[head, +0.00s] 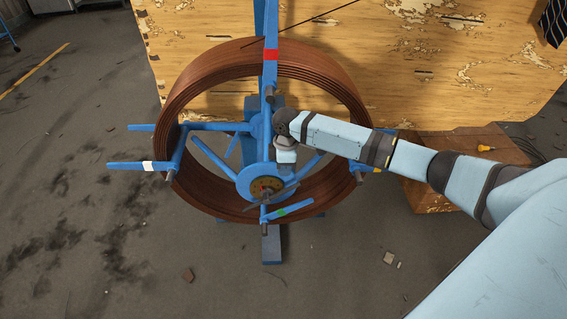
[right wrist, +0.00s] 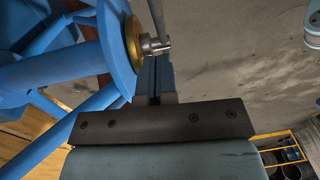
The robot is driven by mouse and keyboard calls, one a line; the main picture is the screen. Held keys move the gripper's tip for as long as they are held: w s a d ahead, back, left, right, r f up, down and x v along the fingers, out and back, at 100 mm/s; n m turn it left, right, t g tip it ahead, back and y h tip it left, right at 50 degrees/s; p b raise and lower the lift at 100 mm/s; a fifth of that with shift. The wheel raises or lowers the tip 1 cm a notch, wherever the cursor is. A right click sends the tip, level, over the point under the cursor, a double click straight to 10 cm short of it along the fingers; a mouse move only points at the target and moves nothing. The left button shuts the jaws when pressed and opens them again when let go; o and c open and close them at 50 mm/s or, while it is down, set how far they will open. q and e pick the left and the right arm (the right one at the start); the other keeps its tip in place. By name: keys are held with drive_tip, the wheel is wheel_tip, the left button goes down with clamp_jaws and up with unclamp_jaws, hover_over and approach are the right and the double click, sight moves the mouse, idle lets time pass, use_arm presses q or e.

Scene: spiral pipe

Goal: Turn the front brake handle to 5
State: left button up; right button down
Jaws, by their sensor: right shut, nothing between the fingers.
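The brake dial (head: 267,187) is a small brown-gold disc on the front of the blue hub of a large coiled brown pipe reel. The markings on it are too small to read. In the right wrist view the dial's gold rim (right wrist: 133,42) shows edge-on, with a metal handle (right wrist: 157,38) on its shaft, its rod running up out of frame. My right gripper (head: 286,159) is beside the hub, just above the dial. Its fingers (right wrist: 157,76) are shut and empty, close below the handle's shaft; contact cannot be told. My left gripper is out of view.
The brown pipe coil (head: 190,90) surrounds the hub, with blue arms sticking out, some banded red, white and green. A worn wooden table (head: 420,70) stands behind, and a wooden crate (head: 430,196) at right. The floor (head: 90,230) is mostly open at left and front.

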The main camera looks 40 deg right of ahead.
wheel_tip(320, 180, down, 5)
drive_tip(key=shift+a, duration=0.15)
drive_tip(key=shift+s, duration=0.1)
idle(0.3)
